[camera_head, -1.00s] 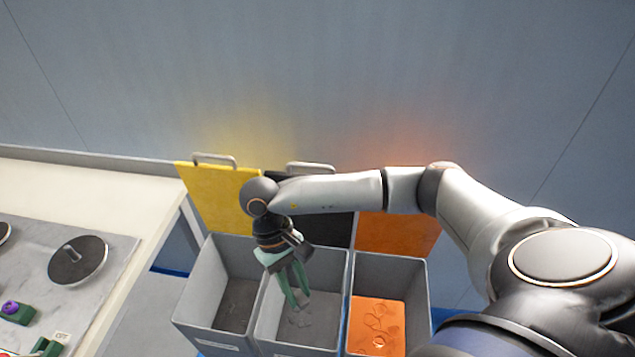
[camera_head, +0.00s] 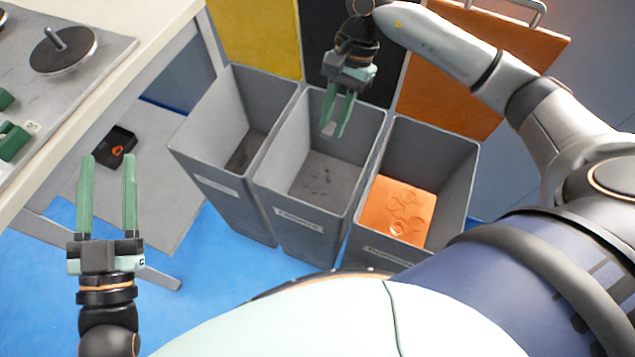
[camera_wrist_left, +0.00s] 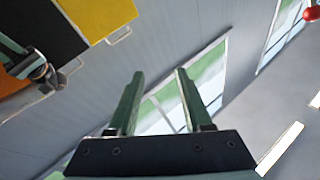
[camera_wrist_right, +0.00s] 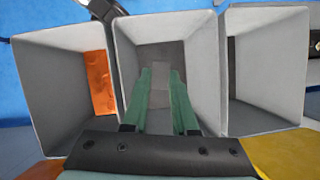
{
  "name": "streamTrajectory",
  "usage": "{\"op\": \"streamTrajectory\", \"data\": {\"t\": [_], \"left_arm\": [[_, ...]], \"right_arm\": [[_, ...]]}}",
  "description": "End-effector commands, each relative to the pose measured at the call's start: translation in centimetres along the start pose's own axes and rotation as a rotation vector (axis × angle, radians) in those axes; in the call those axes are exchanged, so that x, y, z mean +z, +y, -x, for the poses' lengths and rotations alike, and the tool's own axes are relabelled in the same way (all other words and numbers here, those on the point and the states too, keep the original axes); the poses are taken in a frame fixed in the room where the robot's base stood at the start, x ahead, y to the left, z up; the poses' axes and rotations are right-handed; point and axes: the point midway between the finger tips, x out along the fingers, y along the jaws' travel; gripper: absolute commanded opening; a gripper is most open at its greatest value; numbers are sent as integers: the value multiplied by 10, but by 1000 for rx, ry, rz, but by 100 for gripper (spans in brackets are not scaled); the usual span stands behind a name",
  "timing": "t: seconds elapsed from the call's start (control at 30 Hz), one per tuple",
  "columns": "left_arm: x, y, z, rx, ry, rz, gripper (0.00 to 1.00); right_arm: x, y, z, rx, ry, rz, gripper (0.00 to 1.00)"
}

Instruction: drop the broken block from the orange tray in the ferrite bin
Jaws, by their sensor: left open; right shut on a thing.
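My right gripper (camera_head: 333,130) points down over the open middle grey bin (camera_head: 297,217), whose label looks like "Ferrite" but is blurred. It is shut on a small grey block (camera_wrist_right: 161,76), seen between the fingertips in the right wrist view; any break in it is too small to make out. The middle bin has dark grey bits on its floor, below the fingertips. My left gripper (camera_head: 108,160) is open and empty, beside the table and away from the bins. I cannot make out an orange tray on the visible part of the table.
A left grey bin (camera_head: 215,185) and a right bin (camera_head: 450,150) flank the middle one; the right bin holds orange material (camera_head: 400,208). Yellow (camera_head: 255,35), black and orange (camera_head: 450,75) panels stand behind. A table (camera_head: 165,35) is at left, with a small black tray (camera_head: 117,147) lower down.

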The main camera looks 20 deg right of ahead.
Motion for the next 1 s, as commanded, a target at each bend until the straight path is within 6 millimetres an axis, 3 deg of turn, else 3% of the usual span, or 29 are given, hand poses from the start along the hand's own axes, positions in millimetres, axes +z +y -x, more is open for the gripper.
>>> {"op": "streamTrajectory", "data": {"t": [0.03,0.3,0.57,0.87,1.0], "left_arm": [[1,4,5,3,71,-19,50],[-43,10,17,15,308,-84,50],[-58,12,20,19,370,-99,50],[-86,16,34,31,511,-134,50],[-74,20,38,38,516,-120,50]], "right_arm": [[-12,-2,-17,-27,0,-57,0],[-30,-10,-24,-116,0,-275,0],[-33,-11,-26,-128,1,-308,0],[-40,-11,-42,-126,0,-307,0],[-47,-11,-62,-125,0,-306,0]]}}
